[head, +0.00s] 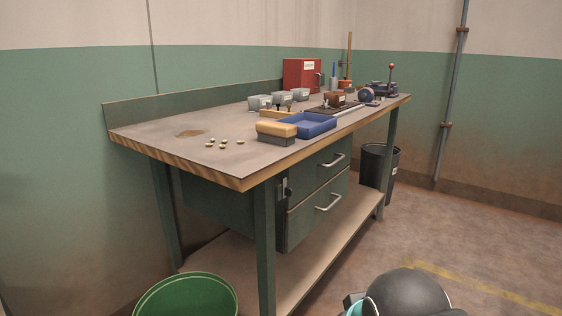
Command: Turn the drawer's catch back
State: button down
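Two dark green drawers hang under the workbench. The upper drawer (318,172) and the lower drawer (318,214) each have a pale bar handle, and both look closed. A small light metal catch (284,184) with a dark part sits by the left edge of the drawer fronts, beside the bench's front leg. It is too small to tell which way it is turned. A rounded dark part of my own arm shows at the bottom edge. My gripper is not in view, and nothing of mine touches the drawers.
The workbench (200,152) carries a blue tray (318,131), a yellow-topped block (276,137), grey bins, a red box (301,74) and several small nuts. A green bucket (186,297) stands front left, a black bin (374,168) behind. Floor right of the bench is clear.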

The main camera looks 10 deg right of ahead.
aim_at(286, 191)
jog(key=u, duration=1.45)
jog(key=k, duration=0.75)
jog(key=z, duration=0.65)
jog(key=i, duration=0.45)
jog(key=u, duration=0.05)
